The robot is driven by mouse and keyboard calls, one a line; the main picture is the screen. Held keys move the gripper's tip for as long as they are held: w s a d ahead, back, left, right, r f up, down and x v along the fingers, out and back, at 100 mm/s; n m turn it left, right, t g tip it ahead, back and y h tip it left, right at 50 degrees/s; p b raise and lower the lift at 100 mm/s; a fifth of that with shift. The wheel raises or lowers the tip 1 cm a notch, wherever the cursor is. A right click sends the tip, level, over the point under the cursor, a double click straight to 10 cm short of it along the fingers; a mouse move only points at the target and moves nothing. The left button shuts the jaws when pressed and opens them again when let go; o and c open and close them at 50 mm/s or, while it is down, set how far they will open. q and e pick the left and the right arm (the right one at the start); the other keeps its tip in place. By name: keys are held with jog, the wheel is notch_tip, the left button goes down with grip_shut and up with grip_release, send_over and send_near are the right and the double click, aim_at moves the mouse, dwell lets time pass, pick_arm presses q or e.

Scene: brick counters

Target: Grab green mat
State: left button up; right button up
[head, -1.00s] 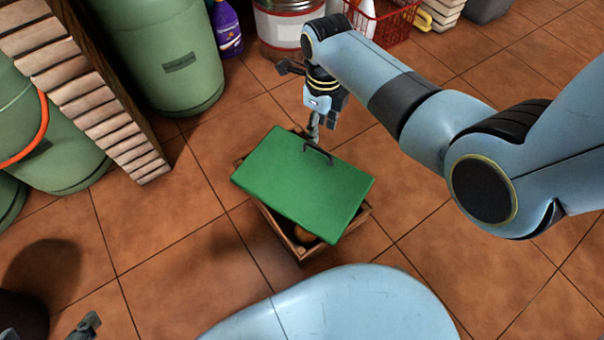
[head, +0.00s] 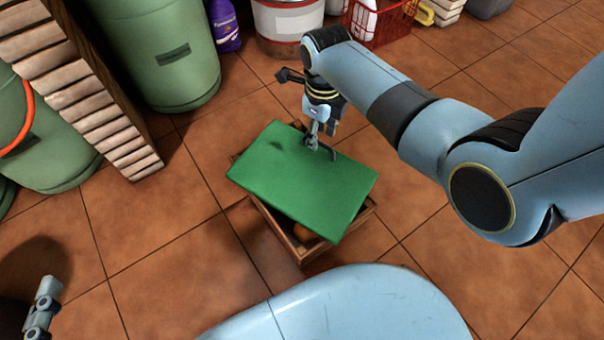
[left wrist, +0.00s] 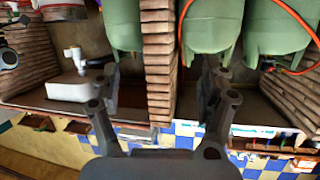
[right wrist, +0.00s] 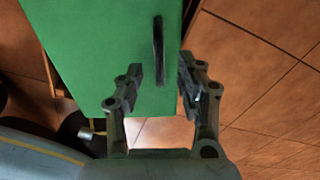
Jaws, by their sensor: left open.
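The green mat (head: 300,185), a flat stiff rectangle, lies askew over a wooden crate (head: 285,232) on the floor. It also fills the upper left of the right wrist view (right wrist: 95,50), with a dark slot or handle (right wrist: 158,50) near its edge. My right gripper (head: 320,147) is at the mat's far edge. In the right wrist view its fingers (right wrist: 160,75) are apart with nothing gripped; one overlaps the mat, the other is near its edge. Contact cannot be told. My left gripper (head: 42,305) is at the lower left, open and empty in its wrist view (left wrist: 160,95).
A round brownish item shows inside the crate under the mat. Green gas cylinders (head: 165,55) and a brick counter (head: 85,90) stand at the left. A bucket (head: 285,25), a purple bottle (head: 222,25) and a red basket (head: 385,20) stand behind. Tiled floor is free around the crate.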

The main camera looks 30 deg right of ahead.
jog(key=shift+f+b, duration=0.55)
jog(key=shift+f, duration=0.25)
jog(key=shift+f+b, duration=0.55)
jog(key=shift+f, duration=0.1)
pick_arm(q)
jog(key=w+d+r+t+h, duration=0.1)
jog(key=w+r+t, duration=0.2)
jog(key=r, duration=0.4)
jog(key=w+r+m+t+h, duration=0.1)
jog(key=w+r+t, duration=0.2)
jog(key=r, duration=0.5)
jog(key=shift+w+d+m+t, duration=0.2)
jog(key=shift+d+m+t, duration=0.15)
jog(key=shift+t, duration=0.25)
pick_arm(e)
jog(key=shift+c, duration=0.3)
grip_shut()
